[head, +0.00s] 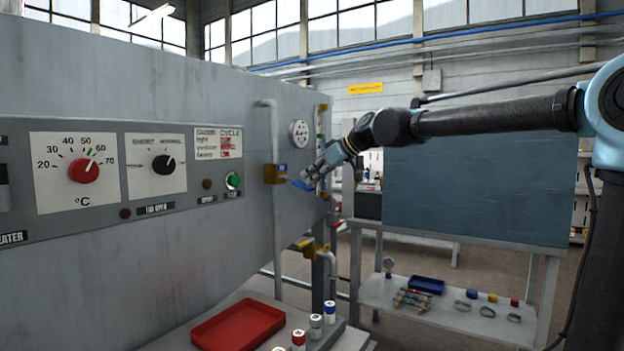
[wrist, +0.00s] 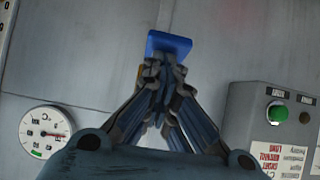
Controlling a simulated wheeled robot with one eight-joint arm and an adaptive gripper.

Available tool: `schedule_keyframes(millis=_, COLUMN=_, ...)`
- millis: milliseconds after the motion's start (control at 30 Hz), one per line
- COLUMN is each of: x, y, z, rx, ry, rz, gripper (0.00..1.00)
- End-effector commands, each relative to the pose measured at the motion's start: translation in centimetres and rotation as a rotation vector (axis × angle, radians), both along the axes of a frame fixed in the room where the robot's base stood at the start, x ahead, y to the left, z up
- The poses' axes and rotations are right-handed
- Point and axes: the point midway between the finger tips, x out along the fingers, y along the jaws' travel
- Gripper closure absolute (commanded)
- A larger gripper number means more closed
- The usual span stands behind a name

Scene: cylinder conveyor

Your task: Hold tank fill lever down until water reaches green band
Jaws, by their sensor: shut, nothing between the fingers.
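The fill lever has a blue handle (head: 302,185) on a brass valve (head: 275,174) in the pipe on the grey machine's front. The handle's blue end also shows in the wrist view (wrist: 168,43), just beyond my fingertips. My gripper (head: 314,174) is shut and empty, its tips (wrist: 160,66) at the handle. They overlap it in the wrist view; I cannot tell whether they press on it. A narrow upright sight gauge (head: 320,125) stands right of the lever, partly hidden by my gripper. Its water level and green band are too small to read.
A round dial (head: 299,133) sits above the lever. A control panel with a red knob (head: 84,170) and green button (head: 233,181) is at left. Below are a red tray (head: 238,326), several capped cylinders (head: 316,326) and a lower brass valve (head: 303,245).

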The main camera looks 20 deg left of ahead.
Motion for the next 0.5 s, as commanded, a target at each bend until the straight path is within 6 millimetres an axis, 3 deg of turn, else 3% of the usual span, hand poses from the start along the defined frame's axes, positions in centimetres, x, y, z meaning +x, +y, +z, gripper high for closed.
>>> schedule_keyframes(millis=167, x=0.0, y=-0.3, z=0.9, rx=-0.001, ry=0.000, rz=0.000, gripper=1.00)
schedule_keyframes(millis=367, x=0.0, y=-1.3, z=4.2, rx=0.000, ry=0.001, rz=-0.001, gripper=1.00)
schedule_keyframes(millis=500, x=-0.4, y=-4.1, z=5.3, rx=0.000, ry=0.002, rz=-0.003, gripper=1.00)
